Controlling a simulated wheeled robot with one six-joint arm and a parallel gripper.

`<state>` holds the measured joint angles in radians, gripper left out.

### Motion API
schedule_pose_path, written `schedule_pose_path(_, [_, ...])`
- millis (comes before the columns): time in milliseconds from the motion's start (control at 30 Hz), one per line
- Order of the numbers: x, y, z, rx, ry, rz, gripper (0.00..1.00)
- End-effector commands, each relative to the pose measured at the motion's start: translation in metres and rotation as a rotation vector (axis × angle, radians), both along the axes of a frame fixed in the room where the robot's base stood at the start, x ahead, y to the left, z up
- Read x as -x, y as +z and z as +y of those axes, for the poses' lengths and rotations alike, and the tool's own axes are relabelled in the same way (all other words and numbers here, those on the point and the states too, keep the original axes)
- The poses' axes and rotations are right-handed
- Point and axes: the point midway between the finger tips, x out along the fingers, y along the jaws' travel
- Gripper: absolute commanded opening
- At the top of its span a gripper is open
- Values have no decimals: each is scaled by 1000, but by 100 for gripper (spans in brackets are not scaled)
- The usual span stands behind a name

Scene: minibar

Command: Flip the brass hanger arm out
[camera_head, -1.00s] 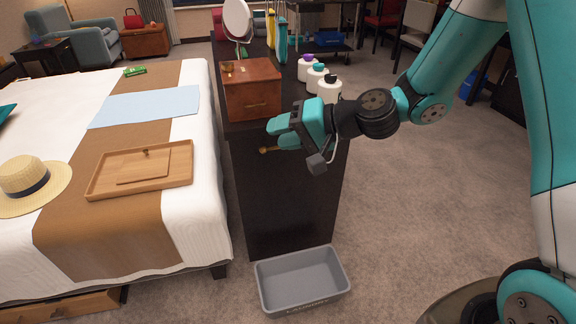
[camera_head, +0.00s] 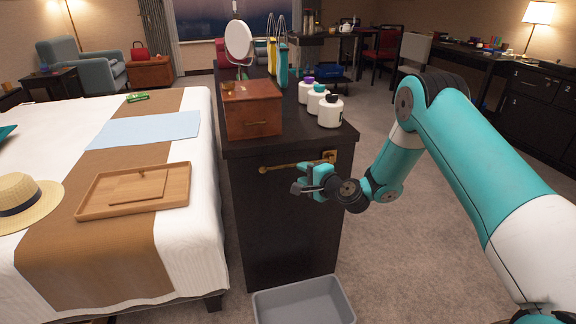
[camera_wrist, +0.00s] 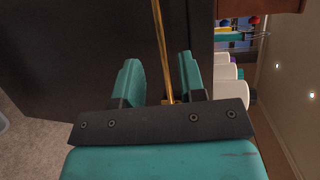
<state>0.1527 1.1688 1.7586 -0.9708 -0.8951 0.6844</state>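The brass hanger arm (camera_head: 290,166) runs sideways along the upper front of the dark cabinet (camera_head: 285,225), close to its face. Its mounting plate (camera_head: 330,157) is at the right end and a small knob is at the left end. My gripper (camera_head: 304,182) is in front of the cabinet, just below the arm near its right half. In the wrist view the brass bar (camera_wrist: 161,45) shows in the gap between my gripper's (camera_wrist: 158,75) two spread teal fingers, nearer the right one. The fingers do not look closed on it; whether one touches it I cannot tell.
A wooden box (camera_head: 251,110), a round mirror (camera_head: 239,40) and white bottles (camera_head: 330,112) stand on the cabinet top. A grey bin (camera_head: 303,303) is on the floor at its foot. The bed (camera_head: 185,240) is to the left. Open carpet lies to the right.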

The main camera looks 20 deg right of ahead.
Motion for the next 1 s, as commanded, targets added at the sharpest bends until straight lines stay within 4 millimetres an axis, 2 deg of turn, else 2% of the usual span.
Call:
schedule_pose_path(100, [-25, -4, 12, 2, 4, -6, 37])
schedule_pose_path(333, [-59, -13, 26, 2, 3, -1, 37])
schedule_pose_path(500, [-70, -14, 30, 0, 1, 0, 37])
schedule_pose_path(800, [-72, -15, 30, -1, 0, 3, 37])
schedule_pose_path(967, [-71, -15, 30, -1, 0, 1, 1])
schedule_pose_path(1000, [-71, -15, 30, -1, 0, 1, 0])
